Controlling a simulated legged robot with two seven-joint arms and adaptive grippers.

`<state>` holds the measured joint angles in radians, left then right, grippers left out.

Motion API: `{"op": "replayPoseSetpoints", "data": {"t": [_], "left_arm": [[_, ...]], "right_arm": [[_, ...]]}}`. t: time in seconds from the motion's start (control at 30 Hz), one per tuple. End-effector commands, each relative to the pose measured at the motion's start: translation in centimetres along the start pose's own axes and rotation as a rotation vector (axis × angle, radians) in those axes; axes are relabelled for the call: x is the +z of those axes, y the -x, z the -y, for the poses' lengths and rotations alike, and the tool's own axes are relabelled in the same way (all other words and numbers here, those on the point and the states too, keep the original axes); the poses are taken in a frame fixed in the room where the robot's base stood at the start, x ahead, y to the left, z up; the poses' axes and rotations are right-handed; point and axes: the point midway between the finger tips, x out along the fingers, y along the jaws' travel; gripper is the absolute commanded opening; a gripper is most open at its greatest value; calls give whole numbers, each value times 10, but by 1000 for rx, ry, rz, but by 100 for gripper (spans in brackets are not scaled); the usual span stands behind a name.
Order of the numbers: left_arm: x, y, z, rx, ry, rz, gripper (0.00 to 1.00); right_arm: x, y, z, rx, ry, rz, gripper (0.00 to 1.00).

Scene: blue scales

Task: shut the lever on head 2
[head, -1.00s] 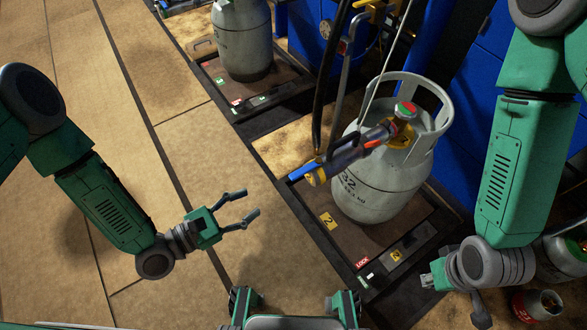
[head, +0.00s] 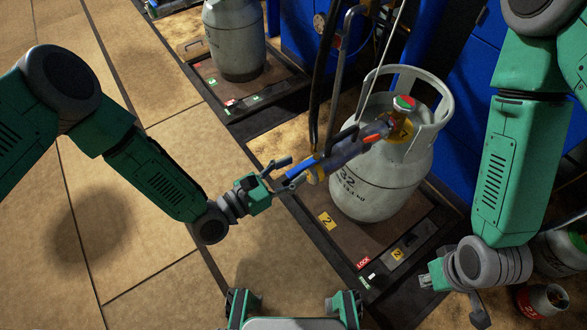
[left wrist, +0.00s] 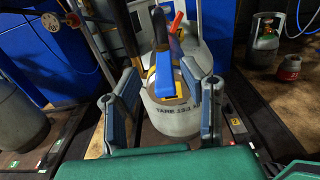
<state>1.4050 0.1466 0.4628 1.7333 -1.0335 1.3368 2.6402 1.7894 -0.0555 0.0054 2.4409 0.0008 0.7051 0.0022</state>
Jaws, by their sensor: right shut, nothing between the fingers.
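Head 2 (head: 345,152) is a dark blue and yellow filling head fixed to the valve of a grey gas cylinder (head: 375,190) on the scale marked 2 (head: 326,221). Its blue lever (head: 300,167) points out to the left; it also shows in the left wrist view (left wrist: 167,76), reaching toward the camera. My left gripper (head: 282,174) is open, with its fingers on either side of the lever's end; contact cannot be told. In the left wrist view my left gripper (left wrist: 164,95) has a finger left and right of the lever. My right gripper (head: 428,281) is shut and empty, low at right.
A second grey cylinder (head: 236,42) stands on another scale at the back left. A black hose (head: 318,100) hangs close behind head 2. A small red canister (head: 541,301) stands at the lower right. The tan floor (head: 110,230) at left is clear.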

Motion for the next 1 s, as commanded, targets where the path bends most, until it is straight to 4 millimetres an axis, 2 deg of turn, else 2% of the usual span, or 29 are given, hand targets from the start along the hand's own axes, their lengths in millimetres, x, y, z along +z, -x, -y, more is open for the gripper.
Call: {"op": "replayPoseSetpoints", "data": {"t": [0.1,0.37,0.4,0.5,1.0], "left_arm": [[0,-8,1,-1,0,0,36],[1,-6,-1,0,4,4,36],[1,-6,-1,0,4,5,33],[1,-6,-1,0,4,5,0],[0,-10,0,70,4,1,0]], "right_arm": [[0,-2,0,1,-1,0,0],[0,-2,-1,1,-2,0,0],[0,-2,0,1,-1,0,0],[0,-2,0,0,-1,0,0],[0,-4,0,1,-1,0,0]]}}
